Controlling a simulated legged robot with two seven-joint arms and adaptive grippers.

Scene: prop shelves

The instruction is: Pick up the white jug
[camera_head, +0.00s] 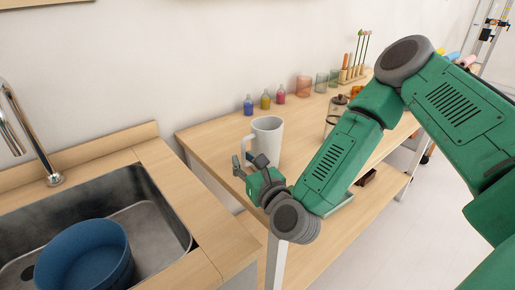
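The white jug (267,139) stands upright on the wooden table (208,136), near its left end. Its handle is on the left side, toward the sink. My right gripper (247,164) is just in front of the jug at its lower left, with its fingers close to the handle. The fingers look spread apart, with nothing seen between them. Whether a finger touches the jug cannot be told. The lower part of the jug is partly hidden by the gripper. My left gripper is not in view.
A sink (167,215) with a blue basin (87,257) and a tap (38,150) is at the left. Small bottles, blue (248,104), yellow (265,100) and red (281,95), line the wall behind the jug. A glass jar (335,110) stands right of it, partly behind my arm.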

